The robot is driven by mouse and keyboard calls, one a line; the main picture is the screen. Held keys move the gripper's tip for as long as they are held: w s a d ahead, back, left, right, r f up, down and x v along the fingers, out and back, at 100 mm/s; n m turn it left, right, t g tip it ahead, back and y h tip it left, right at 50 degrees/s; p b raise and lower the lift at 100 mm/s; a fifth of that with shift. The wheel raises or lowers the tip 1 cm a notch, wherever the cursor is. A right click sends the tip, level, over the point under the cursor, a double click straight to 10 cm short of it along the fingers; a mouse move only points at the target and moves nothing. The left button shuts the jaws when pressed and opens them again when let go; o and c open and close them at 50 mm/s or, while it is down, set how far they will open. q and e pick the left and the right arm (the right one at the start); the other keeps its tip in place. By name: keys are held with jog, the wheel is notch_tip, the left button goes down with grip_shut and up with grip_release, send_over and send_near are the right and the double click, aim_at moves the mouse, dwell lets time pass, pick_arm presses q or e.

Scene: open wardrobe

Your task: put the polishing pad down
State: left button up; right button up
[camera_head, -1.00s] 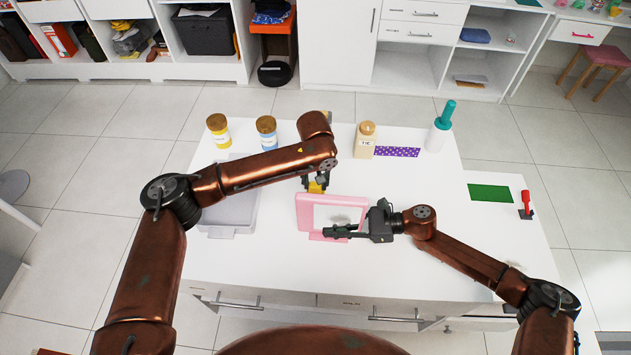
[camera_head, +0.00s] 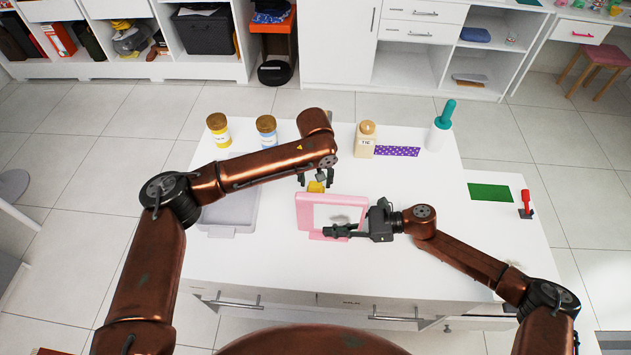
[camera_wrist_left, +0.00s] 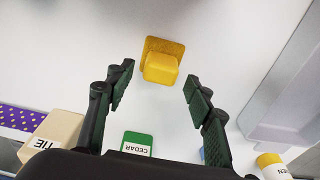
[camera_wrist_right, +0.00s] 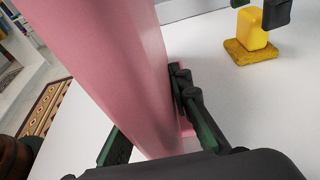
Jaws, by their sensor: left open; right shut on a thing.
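The yellow polishing pad (camera_head: 316,187) sits on the white table top, just behind a pink-framed mirror (camera_head: 304,214). In the left wrist view the pad (camera_wrist_left: 162,64) lies beyond and between the spread fingertips, clear of both. In the right wrist view the pad (camera_wrist_right: 250,48) rests flat, with a dark left fingertip close beside its upper block. My left gripper (camera_head: 314,178) is open above the pad. My right gripper (camera_head: 345,231) is shut on the mirror's pink frame and holds it tilted upright; the pink frame (camera_wrist_right: 110,60) fills much of the right wrist view.
A grey tray (camera_head: 216,230) lies left of the mirror, partly under my left arm.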

aim_at(315, 184)
pick_arm(q)
jog(key=shift+o, duration=0.6)
notch_tip(315, 184, up, 11)
jog(key=s, duration=0.1)
jog(key=shift+s, duration=0.2)
jog(key=f, duration=0.9)
jog(key=shift+w+d+f, duration=0.1)
jog(key=shift+w+d, duration=0.1)
jog(key=shift+w, duration=0.1)
jog(key=shift+w+a+f, duration=0.1)
jog(key=shift+w+f, duration=0.05)
jog(key=shift+f, duration=0.8)
jog(key=shift+w+a+f, duration=0.1)
jog(key=shift+w+f, duration=0.1)
jog(key=shift+f, duration=0.8)
jog(key=shift+w+a+f, duration=0.1)
jog(key=shift+w+f, duration=0.05)
jog(key=shift+f, duration=0.8)
jog(key=shift+c, duration=0.3)
jog(key=c, duration=1.2)
notch_tip(315, 184, up, 10)
jog(key=shift+d+r, duration=0.1)
